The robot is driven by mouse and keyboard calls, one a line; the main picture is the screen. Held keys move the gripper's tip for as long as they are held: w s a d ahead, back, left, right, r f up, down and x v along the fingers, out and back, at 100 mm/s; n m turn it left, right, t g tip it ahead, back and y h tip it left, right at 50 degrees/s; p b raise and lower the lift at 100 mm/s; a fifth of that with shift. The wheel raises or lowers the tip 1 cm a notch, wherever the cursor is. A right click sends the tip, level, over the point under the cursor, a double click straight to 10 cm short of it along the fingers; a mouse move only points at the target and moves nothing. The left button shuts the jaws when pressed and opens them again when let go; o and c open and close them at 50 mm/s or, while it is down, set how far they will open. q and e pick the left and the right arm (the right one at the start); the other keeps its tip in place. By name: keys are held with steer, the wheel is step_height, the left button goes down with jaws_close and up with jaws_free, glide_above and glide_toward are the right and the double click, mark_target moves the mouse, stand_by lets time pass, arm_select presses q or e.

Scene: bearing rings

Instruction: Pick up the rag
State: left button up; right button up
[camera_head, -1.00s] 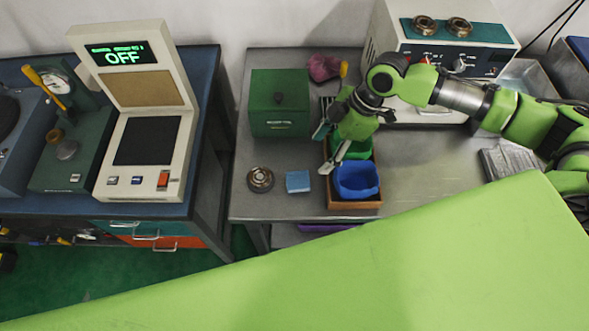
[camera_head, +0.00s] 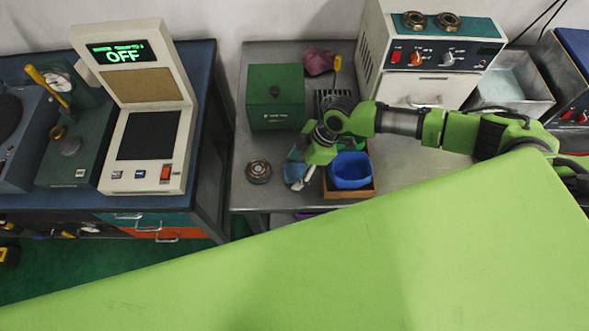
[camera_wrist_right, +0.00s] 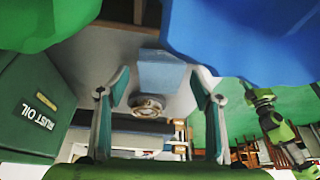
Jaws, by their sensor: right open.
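The rag looks like a light blue folded square. In the head view the rag (camera_head: 294,171) lies on the steel table, partly hidden by my right gripper (camera_head: 300,180). In the right wrist view the rag (camera_wrist_right: 160,72) lies ahead, between and beyond the two fingertips of the right gripper (camera_wrist_right: 160,86). The right gripper is open, with nothing between its fingers. My left arm does not show in the head view. A green arm, seemingly my left one, shows small at the right of the wrist view; its jaws are too small to read.
A blue bin (camera_head: 350,170) in a wooden tray (camera_head: 362,191) stands right beside the gripper. A bearing ring (camera_head: 258,171) lies left of the rag. A green rust oil box (camera_head: 275,97) and a crumpled pink thing (camera_head: 319,61) are behind. The table's front edge is close.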

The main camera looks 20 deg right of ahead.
steer(key=c, duration=1.1)
steer(key=shift+o, duration=0.2)
steer(key=shift+r, duration=0.1)
steer(key=shift+r+b, duration=0.45)
steer(key=shift+r, duration=0.05)
steer(key=s+a+r+b, duration=0.2)
steer(key=s+r+b, duration=0.1)
steer(key=s+r, duration=0.9)
steer(key=shift+s+b, duration=0.4)
steer(key=shift+s, duration=0.55)
steer(key=shift+w, duration=0.1)
